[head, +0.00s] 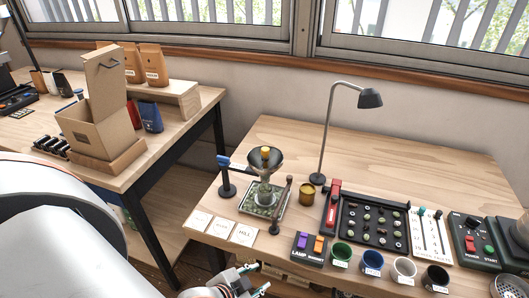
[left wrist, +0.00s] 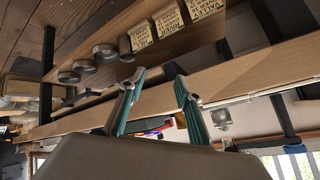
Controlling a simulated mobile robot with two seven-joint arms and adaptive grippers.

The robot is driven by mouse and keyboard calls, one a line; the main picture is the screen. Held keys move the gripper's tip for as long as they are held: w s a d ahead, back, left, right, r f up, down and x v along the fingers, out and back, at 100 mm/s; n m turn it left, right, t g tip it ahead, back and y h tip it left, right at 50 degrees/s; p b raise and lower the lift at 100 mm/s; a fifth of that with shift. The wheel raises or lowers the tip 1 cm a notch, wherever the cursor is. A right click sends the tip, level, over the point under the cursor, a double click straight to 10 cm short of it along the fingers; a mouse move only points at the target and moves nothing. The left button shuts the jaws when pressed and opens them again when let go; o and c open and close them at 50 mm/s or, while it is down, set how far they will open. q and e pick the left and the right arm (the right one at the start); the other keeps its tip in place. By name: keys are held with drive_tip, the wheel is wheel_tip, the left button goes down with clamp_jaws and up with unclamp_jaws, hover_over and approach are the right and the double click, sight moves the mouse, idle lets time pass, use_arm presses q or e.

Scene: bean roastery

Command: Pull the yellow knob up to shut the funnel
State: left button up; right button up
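The yellow knob (head: 265,151) stands up in the middle of the dark funnel (head: 268,163), which sits on a stand over a square tray (head: 248,207) on the wooden table. My left gripper (head: 262,278) is at the bottom of the head view, below and in front of the table's near edge, well apart from the knob. In the left wrist view its two teal fingers (left wrist: 160,78) are spread with nothing between them. I cannot make out the knob or funnel in that view. My right gripper is in neither view.
A blue-ended lever post (head: 226,176) and a brown-topped post (head: 281,205) flank the funnel. A brass cup (head: 307,195) and a lamp (head: 325,140) stand to its right. White cards (head: 220,228) lie in front. The table edge (left wrist: 250,80) crosses the left wrist view.

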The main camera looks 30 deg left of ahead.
sight(264, 152)
use_arm(q)
drive_tip(key=a+r+g+y, duration=0.1)
drive_tip(key=a+r+y, duration=0.1)
drive_tip(key=a+r, duration=0.2)
drive_tip(key=w+d+r+n+t+h, duration=0.3)
drive_tip(key=w+d+r+n+h, duration=0.25)
drive_tip(key=d+r, duration=0.4)
drive_tip(key=w+d+r+n+t+h, duration=0.25)
drive_tip(key=w+r+n+t, duration=0.3)
drive_tip(key=r+n, duration=0.4)
drive_tip(key=w+a+r+n+t+y, duration=0.2)
drive_tip(key=a+r+n+t+y, duration=0.3)
drive_tip(key=a+r+n+y, duration=0.65)
drive_tip(key=w+a+f+n+g, duration=0.1)
drive_tip(key=a+f+n, duration=0.1)
drive_tip(key=n, duration=0.5)
drive_tip(key=w+a+f+n+g+y, duration=0.1)
drive_tip(key=a+f+n+g, duration=0.1)
drive_tip(key=n, duration=0.5)
drive_tip(key=w+a+f+n+g+y, duration=0.1)
drive_tip(key=a+f+n+g, duration=0.1)
drive_tip(key=f+n, duration=0.2)
drive_tip(key=shift+f+n+g+b, duration=0.15)
drive_tip(key=shift+n+g+b, duration=0.2)
drive_tip(key=shift+n, duration=1.1)
drive_tip(key=shift+p+x, duration=0.4)
drive_tip(key=shift+x, duration=3.2)
